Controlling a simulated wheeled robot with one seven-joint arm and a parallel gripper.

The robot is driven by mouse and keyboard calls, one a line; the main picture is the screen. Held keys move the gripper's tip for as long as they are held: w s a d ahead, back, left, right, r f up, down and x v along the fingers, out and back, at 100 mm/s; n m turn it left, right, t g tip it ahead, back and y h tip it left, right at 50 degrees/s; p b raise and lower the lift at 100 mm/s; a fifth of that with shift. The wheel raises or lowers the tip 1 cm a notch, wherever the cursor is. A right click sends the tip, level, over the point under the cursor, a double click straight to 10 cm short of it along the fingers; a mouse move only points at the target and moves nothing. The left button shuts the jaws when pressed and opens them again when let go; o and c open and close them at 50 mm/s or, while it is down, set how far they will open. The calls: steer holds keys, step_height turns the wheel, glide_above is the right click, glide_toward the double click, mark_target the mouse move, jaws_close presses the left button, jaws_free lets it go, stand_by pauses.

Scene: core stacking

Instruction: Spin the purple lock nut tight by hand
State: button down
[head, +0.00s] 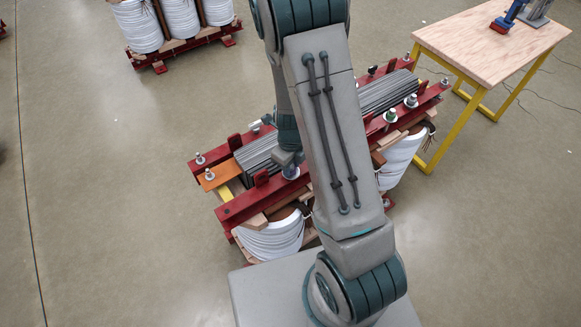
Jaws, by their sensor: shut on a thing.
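The purple lock nut (291,173) shows as a small bluish-purple piece on the near red clamp beam of the transformer core, left of my arm. My gripper (290,165) is over it, pointing down, and is shut on it. The fingers are small and partly hidden, so the exact grip and the nut's seating on its stud cannot be made out. The transformer core (258,155) is a stack of grey laminations between red beams (248,203), with white coils (270,240) below.
Other studs with nuts stand along the beams, at the left end (209,174) and the right (391,115). My arm hides the core's middle. A wooden-topped table (480,45) with a blue-and-red tool (508,17) is at upper right. Another coil set (180,20) stands behind left.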

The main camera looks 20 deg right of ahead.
steer(key=shift+r+m+p, duration=0.15)
steer(key=shift+m+p, duration=0.5)
steer(key=shift+m, duration=0.75)
steer(key=shift+p, duration=0.4)
steer(key=shift+m, duration=0.4)
steer(key=shift+m+p, duration=0.75)
steer(key=shift+m, duration=0.25)
